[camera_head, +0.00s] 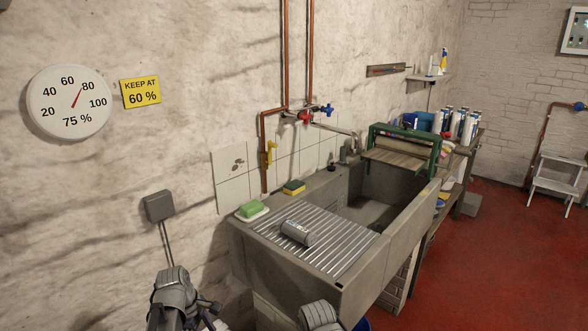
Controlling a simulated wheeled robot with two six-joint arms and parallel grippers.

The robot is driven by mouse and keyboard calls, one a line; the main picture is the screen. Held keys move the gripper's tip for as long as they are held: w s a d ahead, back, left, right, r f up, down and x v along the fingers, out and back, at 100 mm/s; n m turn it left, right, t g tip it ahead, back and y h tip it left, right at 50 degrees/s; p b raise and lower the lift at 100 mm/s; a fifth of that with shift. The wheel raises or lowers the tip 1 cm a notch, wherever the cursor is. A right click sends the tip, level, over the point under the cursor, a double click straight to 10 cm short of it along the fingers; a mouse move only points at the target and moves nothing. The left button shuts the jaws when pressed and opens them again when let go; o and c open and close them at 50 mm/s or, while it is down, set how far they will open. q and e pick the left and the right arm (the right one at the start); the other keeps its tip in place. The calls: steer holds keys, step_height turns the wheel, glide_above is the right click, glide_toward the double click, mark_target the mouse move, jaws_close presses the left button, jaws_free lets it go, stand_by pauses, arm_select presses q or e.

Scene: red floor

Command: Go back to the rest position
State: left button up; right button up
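Grey and black links of my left arm stand at the bottom, left of the sink. A rounded grey part of my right arm shows at the bottom edge, in front of the sink. I cannot make out fingers on either arm; the ends of both arms are hidden or below the picture. No object is visibly held.
A stone sink (365,273) stands against the wall. Its ribbed drainboard (330,254) bears a grey cylinder (296,232). A green soap bar (251,208) and a sponge (293,187) lie behind. A green-framed roller press (402,154) stands beyond. Red floor (490,265) is open at right.

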arm_select(q)
steer(key=s+d+r+m+y+p, duration=0.1)
steer(key=s+d+r+m+p, duration=0.2)
steer(key=d+m, duration=0.3)
steer(key=s+d+r+m+g+y+p, duration=0.1)
steer(key=s+d+r+m+p, duration=0.2)
steer(key=d+m, duration=0.3)
steer(key=s+d+r+m+y+p, duration=0.1)
steer(key=s+d+r+m+p, duration=0.3)
steer(key=m, duration=0.4)
steer(key=shift+s+d+r, duration=0.65)
steer(key=shift+d+r, duration=0.2)
steer(key=shift+d, duration=0.35)
arm_select(e)
step_height(320, 180, up, 12)
